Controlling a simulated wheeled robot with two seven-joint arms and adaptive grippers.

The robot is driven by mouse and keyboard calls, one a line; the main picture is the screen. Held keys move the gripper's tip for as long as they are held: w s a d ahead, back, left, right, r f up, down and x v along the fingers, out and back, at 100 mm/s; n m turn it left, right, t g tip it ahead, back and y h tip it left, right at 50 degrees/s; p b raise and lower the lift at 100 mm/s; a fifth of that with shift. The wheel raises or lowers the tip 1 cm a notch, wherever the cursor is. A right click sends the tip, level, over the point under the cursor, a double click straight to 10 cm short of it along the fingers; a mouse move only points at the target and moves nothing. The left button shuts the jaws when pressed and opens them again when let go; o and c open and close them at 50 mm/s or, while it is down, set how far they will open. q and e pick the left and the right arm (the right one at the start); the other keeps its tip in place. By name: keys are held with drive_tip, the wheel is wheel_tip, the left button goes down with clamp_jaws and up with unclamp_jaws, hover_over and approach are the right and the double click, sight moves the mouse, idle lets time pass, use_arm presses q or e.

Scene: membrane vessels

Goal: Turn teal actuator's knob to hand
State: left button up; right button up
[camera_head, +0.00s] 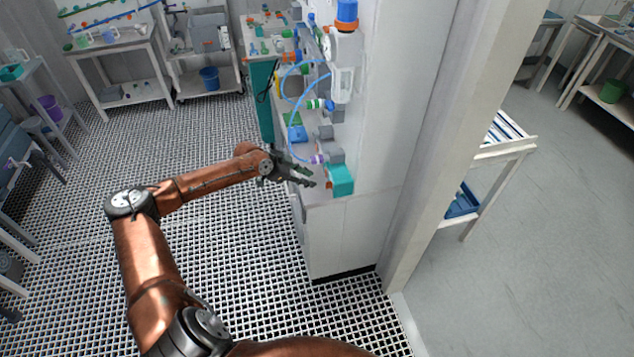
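The teal actuator (340,180) is a small teal box on the white bench at the near end of the row of fittings. A small orange-red part, perhaps its knob (328,184), shows on its left side. My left gripper (311,178) reaches in from the left, with its fingertips just left of this part. A small gap seems to remain, but I cannot tell for certain whether they touch. The fingers look apart with nothing seen between them. My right gripper is not in view.
A purple fitting (317,159), blue tubing (287,100) and a blue box (297,133) sit close behind the gripper. A white wall panel (390,110) rises right of the actuator. The grated floor (230,250) on the left is clear.

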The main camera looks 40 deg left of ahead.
use_arm(q)
drive_tip(key=v, duration=0.2)
drive_tip(key=shift+s+r, duration=0.15)
drive_tip(key=shift+r, duration=0.05)
idle(0.4)
